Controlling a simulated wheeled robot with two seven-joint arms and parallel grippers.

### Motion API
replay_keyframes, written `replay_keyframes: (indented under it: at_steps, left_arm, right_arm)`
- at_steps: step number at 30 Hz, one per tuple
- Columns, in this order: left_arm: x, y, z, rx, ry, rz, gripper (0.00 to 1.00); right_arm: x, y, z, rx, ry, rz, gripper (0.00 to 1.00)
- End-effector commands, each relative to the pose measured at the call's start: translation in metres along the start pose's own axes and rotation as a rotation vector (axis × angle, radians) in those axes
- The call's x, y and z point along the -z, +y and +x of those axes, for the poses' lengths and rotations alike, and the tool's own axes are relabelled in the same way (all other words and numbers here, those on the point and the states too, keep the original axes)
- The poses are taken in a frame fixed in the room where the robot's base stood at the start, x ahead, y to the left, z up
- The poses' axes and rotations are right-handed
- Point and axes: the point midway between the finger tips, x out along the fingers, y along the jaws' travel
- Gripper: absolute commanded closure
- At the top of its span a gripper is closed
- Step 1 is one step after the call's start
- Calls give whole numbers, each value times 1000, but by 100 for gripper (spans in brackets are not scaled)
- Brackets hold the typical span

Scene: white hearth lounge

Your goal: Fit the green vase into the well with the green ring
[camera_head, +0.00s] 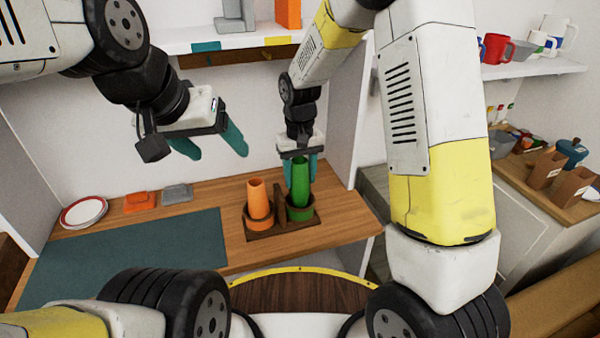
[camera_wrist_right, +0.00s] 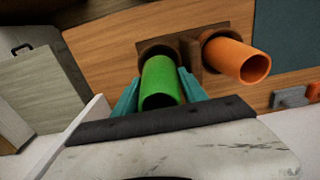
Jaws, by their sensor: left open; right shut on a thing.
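The green vase (camera_head: 299,182) is an open green tube, upright in the head view, with its lower end within the outline of the right-hand well. A green ring (camera_head: 300,213) marks that well; how deep the vase sits is hidden. My right gripper (camera_head: 299,166) is shut on the vase near its upper part. In the right wrist view the vase (camera_wrist_right: 160,82) lies between the teal fingers (camera_wrist_right: 158,92). My left gripper (camera_head: 208,142) is open and empty, raised above the table's back.
An orange vase (camera_head: 258,199) stands in the left well of the brown holder (camera_head: 270,234), beside a divider. A teal mat (camera_head: 130,255), plates (camera_head: 83,212), an orange item (camera_head: 140,202) and a grey item (camera_head: 177,194) lie leftward. A white wall panel stands close right of the holder.

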Motion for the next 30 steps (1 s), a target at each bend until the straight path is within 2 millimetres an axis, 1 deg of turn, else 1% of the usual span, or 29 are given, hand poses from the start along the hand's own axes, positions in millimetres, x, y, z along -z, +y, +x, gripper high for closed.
replay_keyframes:
  at_steps: [2,9,20,21,22,30]
  left_arm:
    - [0,0,0,0,0,0,30]
    - [0,0,0,0,0,0,30]
    - [0,0,0,0,0,0,30]
    - [0,0,0,0,0,0,30]
    - [0,0,0,0,0,0,30]
    - [0,0,0,0,0,0,30]
  right_arm:
    - [0,0,6,0,0,0,100]
    - [0,0,37,0,-2,0,100]
    - [0,0,41,0,1,1,100]
    - [0,0,41,0,2,1,44]
    - [0,0,41,0,2,1,41]
    - [0,0,40,0,1,1,41]
